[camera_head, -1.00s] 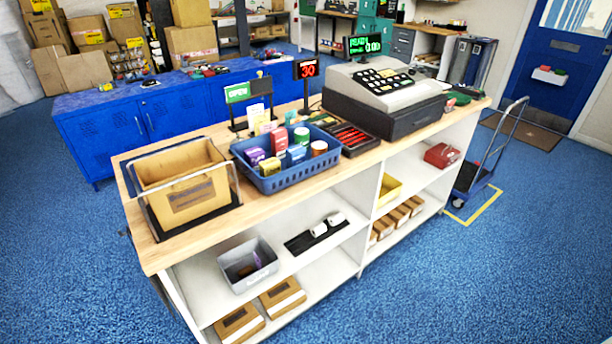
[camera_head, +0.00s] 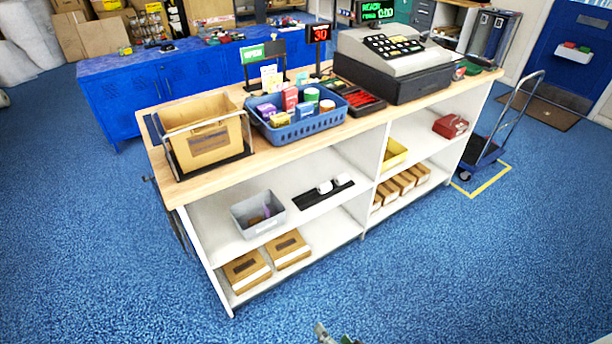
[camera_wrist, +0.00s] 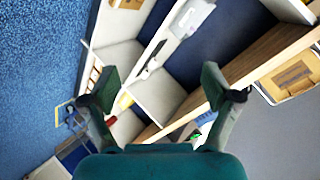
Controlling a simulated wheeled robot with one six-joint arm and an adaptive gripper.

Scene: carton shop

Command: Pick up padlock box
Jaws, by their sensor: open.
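I cannot tell which item is the padlock box; no label is readable. Small coloured packs stand in a blue basket (camera_head: 300,131) on the counter: a purple one (camera_head: 266,110), a yellow one (camera_head: 279,119), a red one (camera_head: 289,97) and a blue one (camera_head: 304,110). Two brown cartons (camera_head: 246,270) lie on the lower left shelf, and several smaller ones (camera_head: 406,181) sit on the right shelf. My gripper (camera_wrist: 160,85) is open and empty in the wrist view, well away from the counter and shelves. Only a bit of my arm shows at the head view's bottom edge.
The wooden counter (camera_head: 240,165) also holds a cardboard bin (camera_head: 205,145) and a cash register (camera_head: 395,70). A grey bin (camera_head: 257,214) stands on the shelf. A hand cart (camera_head: 487,150) stands at the right. The blue floor in front is clear.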

